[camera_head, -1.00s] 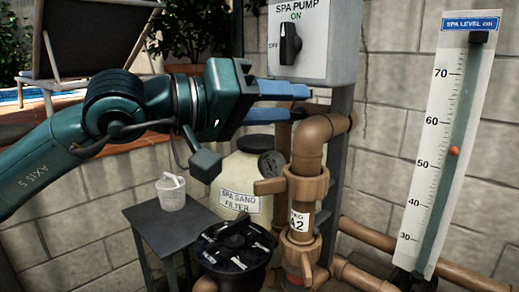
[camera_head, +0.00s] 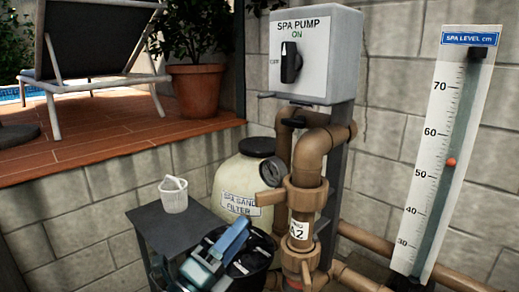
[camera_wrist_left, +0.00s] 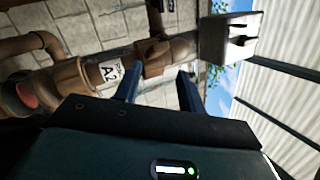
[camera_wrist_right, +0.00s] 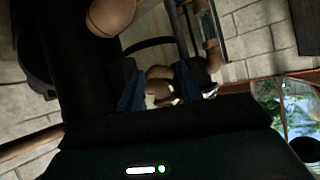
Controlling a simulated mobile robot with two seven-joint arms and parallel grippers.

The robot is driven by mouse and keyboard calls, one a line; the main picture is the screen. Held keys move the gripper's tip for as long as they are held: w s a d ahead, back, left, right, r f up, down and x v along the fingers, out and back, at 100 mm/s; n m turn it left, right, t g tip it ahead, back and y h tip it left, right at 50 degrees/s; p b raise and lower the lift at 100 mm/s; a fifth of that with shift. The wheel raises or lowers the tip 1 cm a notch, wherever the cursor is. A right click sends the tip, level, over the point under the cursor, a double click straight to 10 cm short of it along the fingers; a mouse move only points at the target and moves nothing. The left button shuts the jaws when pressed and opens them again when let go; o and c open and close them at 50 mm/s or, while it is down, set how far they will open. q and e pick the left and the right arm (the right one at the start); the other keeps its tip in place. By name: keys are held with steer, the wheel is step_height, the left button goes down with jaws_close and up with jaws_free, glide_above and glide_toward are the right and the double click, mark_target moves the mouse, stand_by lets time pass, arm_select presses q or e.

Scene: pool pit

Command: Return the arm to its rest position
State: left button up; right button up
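My left arm is low at the bottom of the head view. Its gripper (camera_head: 236,236) has blue fingers in front of the black pot lid. In the left wrist view the two fingers of the left gripper (camera_wrist_left: 158,80) stand apart, with nothing between them; brown pipe and the valve labelled A2 show beyond. My right gripper is outside the head view. In the right wrist view the fingers of the right gripper (camera_wrist_right: 160,85) are apart and nothing is visibly held; round brown pipe parts show behind, and the picture is dark.
The spa pump box (camera_head: 316,55) has its black knob upright towards ON. The sand filter (camera_head: 240,180), brown pipes (camera_head: 310,160) and level gauge (camera_head: 446,150) stand along the wall. A white basket (camera_head: 173,195) sits on a small dark table (camera_head: 168,230). A tiled ledge lies behind left.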

arm_select(q)
steer(key=s+a+f+n+g+y+p, duration=0.1)
steer(key=s+a+f+n+y, duration=0.25)
steer(key=f+n, duration=0.55)
steer(key=s+a+f+n+g+y, duration=0.1)
steer(key=s+a+f+n+y, duration=0.15)
steer(key=f+n+y, duration=0.45)
steer(key=s+a+f+n+g, duration=0.2)
steer(key=s+f+n, duration=0.3)
steer(key=s+f, duration=0.1)
steer(key=s+a+f+n+g+p, duration=0.1)
steer(key=s+a+f+n+g, duration=0.1)
steer(key=s+f+n, duration=0.3)
step_height(320, 180, down, 4)
steer(key=shift+s+n+g, duration=0.4)
steer(key=shift+s+g, duration=0.15)
steer(key=shift+g, duration=0.05)
steer(key=shift+a+y, duration=0.1)
steer(key=shift+y, duration=0.15)
